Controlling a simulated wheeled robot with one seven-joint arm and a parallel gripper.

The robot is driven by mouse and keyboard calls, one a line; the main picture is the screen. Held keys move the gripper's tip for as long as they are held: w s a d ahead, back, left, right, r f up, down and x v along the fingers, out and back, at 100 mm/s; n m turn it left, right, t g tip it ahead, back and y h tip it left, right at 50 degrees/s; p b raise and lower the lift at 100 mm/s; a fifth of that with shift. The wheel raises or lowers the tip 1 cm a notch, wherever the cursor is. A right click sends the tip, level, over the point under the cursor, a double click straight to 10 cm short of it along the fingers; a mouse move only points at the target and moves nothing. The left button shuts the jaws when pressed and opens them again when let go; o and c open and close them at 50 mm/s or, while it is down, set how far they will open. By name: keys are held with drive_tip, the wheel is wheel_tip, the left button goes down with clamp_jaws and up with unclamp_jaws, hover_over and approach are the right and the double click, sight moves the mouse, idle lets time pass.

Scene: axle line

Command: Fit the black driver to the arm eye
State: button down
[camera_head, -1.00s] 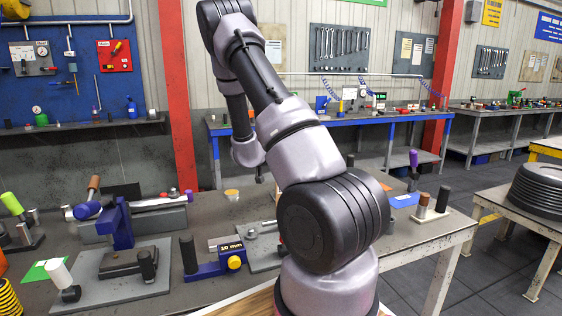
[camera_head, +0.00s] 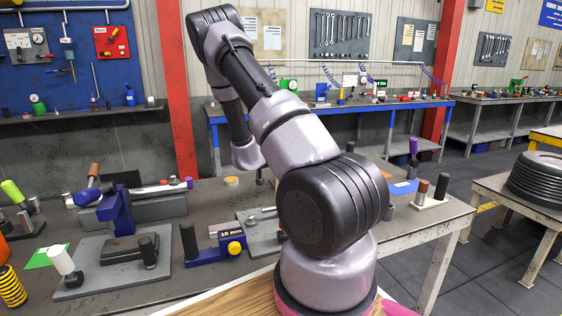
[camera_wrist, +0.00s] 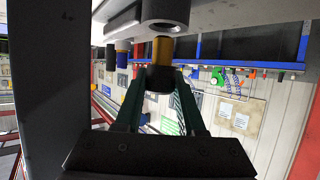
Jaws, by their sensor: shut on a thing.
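In the wrist view my gripper (camera_wrist: 160,92) has its two dark green fingers closed on a black block-like piece (camera_wrist: 160,78), which looks like the black driver. A yellow-brown part (camera_wrist: 162,50) shows just beyond it, in line with a grey cylinder with a dark round opening (camera_wrist: 166,10), which may be the arm eye. I cannot tell whether they touch. In the head view my arm hides the gripper and the held piece. A grey fixture plate (camera_head: 262,243) with a metal part (camera_head: 252,220) lies partly behind my arm.
The bench holds a blue clamp (camera_head: 117,215), a blue 10 mm gauge (camera_head: 222,246), a black upright cylinder (camera_head: 188,241) and a white-handled tool (camera_head: 61,261). A rack (camera_head: 430,201) with brown and black pegs stands right of my arm. Bare bench top shows near the front.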

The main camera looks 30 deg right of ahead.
drive_tip(key=shift+f, duration=2.05)
drive_tip(key=shift+c, duration=2.2)
unclamp_jaws()
drive_tip(key=v, duration=1.1)
